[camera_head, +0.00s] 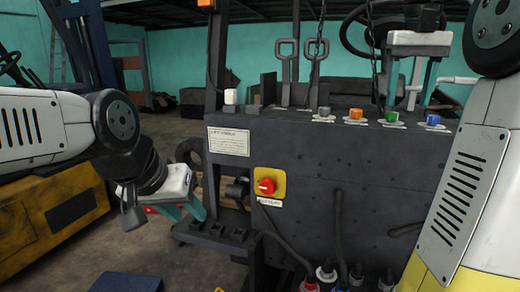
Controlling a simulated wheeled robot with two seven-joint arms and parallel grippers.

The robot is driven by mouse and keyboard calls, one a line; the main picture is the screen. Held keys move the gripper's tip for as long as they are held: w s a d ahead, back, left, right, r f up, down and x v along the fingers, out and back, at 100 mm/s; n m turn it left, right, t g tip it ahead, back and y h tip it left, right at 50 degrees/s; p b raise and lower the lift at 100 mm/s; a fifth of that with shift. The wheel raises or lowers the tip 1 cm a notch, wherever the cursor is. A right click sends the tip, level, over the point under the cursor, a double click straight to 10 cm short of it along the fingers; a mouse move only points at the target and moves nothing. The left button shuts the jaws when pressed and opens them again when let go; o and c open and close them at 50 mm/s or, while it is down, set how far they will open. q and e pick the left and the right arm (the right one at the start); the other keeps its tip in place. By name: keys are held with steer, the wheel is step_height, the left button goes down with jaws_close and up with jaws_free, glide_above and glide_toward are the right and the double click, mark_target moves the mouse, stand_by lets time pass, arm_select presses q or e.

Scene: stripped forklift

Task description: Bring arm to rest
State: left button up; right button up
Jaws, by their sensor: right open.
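My left arm comes in from the left, with its gripper (165,212) hanging beside the left end of the dark forklift panel (340,165).
The panel carries a red rotary switch (266,186) on a yellow plate, a white label (229,141) and several coloured knobs along its top. Cables and plugs (326,272) are at its foot. A yellow machine (50,215) stands left. Bare floor (85,250) shows lower left.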

steer(key=s+a+f+n+t+y, duration=0.1)
steer(key=s+a+f+t, duration=0.1)
steer(key=s+a+f, duration=0.4)
steer(key=s+a+f+n+t+y, duration=0.1)
steer(key=s+a+f+t, duration=0.2)
steer(key=a+f, duration=0.9)
steer(key=s+f, duration=0.2)
steer(key=s, duration=0.1)
steer(key=shift+s+f+n+y, duration=0.15)
steer(key=shift+f+n+y, duration=0.25)
